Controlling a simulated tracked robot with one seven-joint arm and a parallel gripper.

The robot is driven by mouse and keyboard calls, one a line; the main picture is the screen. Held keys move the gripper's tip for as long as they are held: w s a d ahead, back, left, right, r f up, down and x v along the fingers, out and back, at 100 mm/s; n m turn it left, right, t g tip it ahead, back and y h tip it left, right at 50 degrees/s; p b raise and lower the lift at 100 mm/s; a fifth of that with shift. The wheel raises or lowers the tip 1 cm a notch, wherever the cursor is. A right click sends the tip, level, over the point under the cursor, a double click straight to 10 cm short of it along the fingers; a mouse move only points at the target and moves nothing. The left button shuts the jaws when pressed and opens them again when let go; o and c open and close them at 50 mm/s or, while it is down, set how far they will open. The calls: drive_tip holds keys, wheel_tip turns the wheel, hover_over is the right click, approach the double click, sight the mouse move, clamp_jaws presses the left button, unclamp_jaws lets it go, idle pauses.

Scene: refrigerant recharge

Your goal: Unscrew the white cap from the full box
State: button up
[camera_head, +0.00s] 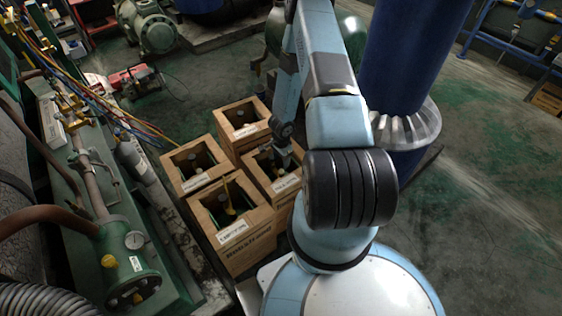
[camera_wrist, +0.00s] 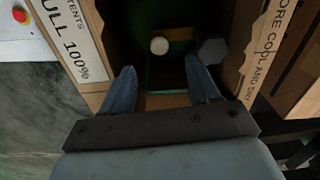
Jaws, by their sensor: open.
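The full box is an open-topped brown carton. In the wrist view its white label (camera_wrist: 75,42) reads "FULL 100%" on the left side. The round white cap (camera_wrist: 159,45) sits inside the dark opening, near the top middle of that view. My gripper (camera_wrist: 159,66) is open, with its two blue fingers apart at the box opening. The cap shows beyond and between the fingertips, and nothing is held. In the head view my arm reaches down to the right-hand box (camera_head: 287,185), and the cap is hidden there.
A grey-blue faceted part (camera_wrist: 212,50) lies right of the cap inside the box. Other open cartons stand close by: a back one (camera_head: 235,143), a left one (camera_head: 197,182) and a front one (camera_head: 246,245). Green machinery with a gauge (camera_head: 135,240) lines the left. A blue column (camera_head: 410,60) stands right.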

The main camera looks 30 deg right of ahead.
sight(281, 171)
drive_tip(key=shift+f, duration=4.35)
drive_tip(key=shift+f, duration=0.1)
drive_tip(key=shift+c, duration=0.4)
drive_tip(key=c, duration=1)
drive_tip(key=n, duration=0.3)
drive_tip(key=shift+n, duration=0.3)
